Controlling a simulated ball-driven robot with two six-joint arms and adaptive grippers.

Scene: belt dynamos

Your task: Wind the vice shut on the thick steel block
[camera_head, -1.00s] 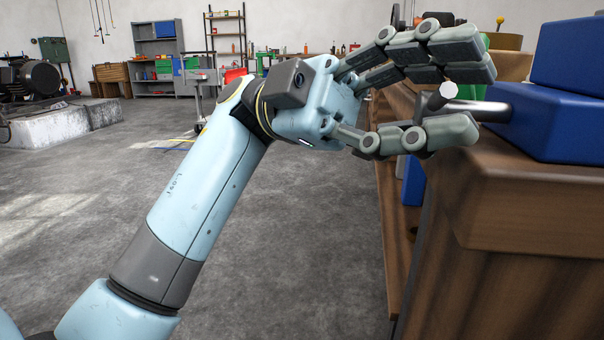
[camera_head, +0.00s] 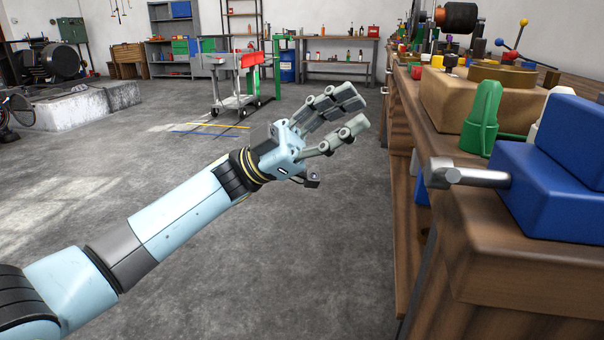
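The blue vice (camera_head: 550,190) sits on the near corner of the wooden bench at the right, cut off by the picture's edge. Its steel screw end with the handle bar (camera_head: 439,172) sticks out to the left, past the bench edge. The thick steel block and the gap between the jaws cannot be made out. My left gripper (camera_head: 362,112) is left of the bench, over the floor, apart from the vice handle. Its fingers are spread with nothing between them. My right gripper is out of view.
The wooden bench (camera_head: 520,275) fills the right side. On it stand a green part (camera_head: 483,118) and a wooden block with a brass-coloured disc (camera_head: 503,76), with several small coloured things farther back. The grey floor (camera_head: 300,250) left of the bench is clear near me. A trolley (camera_head: 232,90) stands farther off.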

